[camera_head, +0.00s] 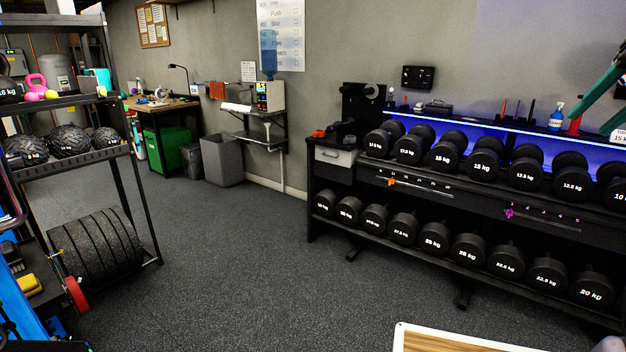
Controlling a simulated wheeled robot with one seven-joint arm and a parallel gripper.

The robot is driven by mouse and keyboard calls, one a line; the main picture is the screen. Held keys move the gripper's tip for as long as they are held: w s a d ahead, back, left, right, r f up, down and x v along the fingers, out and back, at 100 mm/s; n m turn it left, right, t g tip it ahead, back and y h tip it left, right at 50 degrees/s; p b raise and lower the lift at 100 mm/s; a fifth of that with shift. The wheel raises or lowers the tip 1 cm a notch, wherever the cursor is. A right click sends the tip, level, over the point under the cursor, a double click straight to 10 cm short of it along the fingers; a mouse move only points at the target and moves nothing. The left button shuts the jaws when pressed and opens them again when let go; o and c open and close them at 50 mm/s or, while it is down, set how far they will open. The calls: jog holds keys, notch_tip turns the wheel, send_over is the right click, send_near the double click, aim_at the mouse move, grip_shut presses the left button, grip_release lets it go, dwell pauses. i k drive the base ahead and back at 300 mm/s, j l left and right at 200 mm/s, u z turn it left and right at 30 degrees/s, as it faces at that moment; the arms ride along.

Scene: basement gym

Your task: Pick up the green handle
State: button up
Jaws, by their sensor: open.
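No thing in view is clearly the green handle. Two long teal-green shapes (598,88) reach in from the upper right edge, above the dumbbell rack; the frame cuts them off, and I cannot tell what they are. An orange knob (391,182) and a purple knob (509,213) sit on numbered slider strips on the rack's front.
The dumbbell rack (318,195) with two rows of dumbbells fills the right. A ball shelf (145,205) stands left, with a workbench (165,105) and green bin (172,150) behind. A white-edged wooden surface (440,342) shows at the bottom. Middle floor is clear.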

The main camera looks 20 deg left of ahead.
aim_at(61, 278)
jog(key=i+j+u, duration=0.1)
jog(key=i+u, duration=0.65)
jog(key=u, duration=0.15)
jog(key=i+l+u, duration=0.2)
jog(key=i+u, duration=0.55)
jog(key=u, duration=0.2)
jog(key=i+l+u, duration=0.1)
jog(key=i+u, duration=0.2)
jog(key=u, duration=0.2)
jog(key=i+l+u, duration=0.25)
jog(key=u, duration=0.25)
jog(key=i+l+u, duration=0.2)
jog(key=i+l, duration=0.1)
